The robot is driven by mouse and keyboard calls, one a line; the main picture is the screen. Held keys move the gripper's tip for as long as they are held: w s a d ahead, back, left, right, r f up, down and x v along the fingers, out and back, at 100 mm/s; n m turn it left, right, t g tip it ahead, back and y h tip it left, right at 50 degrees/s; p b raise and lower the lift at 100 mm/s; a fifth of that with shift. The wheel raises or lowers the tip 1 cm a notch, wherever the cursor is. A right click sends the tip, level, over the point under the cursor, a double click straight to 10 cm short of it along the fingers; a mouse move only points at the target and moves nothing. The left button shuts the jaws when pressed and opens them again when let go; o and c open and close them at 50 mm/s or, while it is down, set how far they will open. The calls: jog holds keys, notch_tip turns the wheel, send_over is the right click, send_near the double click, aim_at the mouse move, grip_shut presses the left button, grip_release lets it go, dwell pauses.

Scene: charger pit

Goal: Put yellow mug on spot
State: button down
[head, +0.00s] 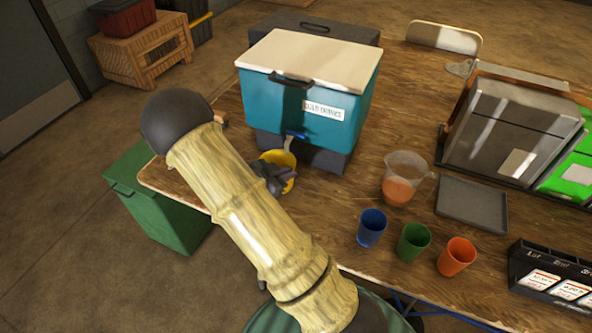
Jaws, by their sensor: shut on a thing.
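No marked spot can be made out in this view; the surface under the mug is hidden.
Blue (371,229), green (413,242) and orange (457,257) cups stand at the front right of the wooden table (330,205). A clear pitcher (400,185) and a grey tray (472,204) are behind them. A green bin (165,215) stands left of the table.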

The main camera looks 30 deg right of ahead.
jog(key=x, duration=0.4)
jog(key=shift+w+r, duration=0.1)
jog(key=shift+d, duration=0.1)
jog(key=c, duration=1.5)
grip_release()
jog(key=v, duration=1.2)
jog(key=shift+r, duration=0.1)
jog(key=shift+p, duration=0.3)
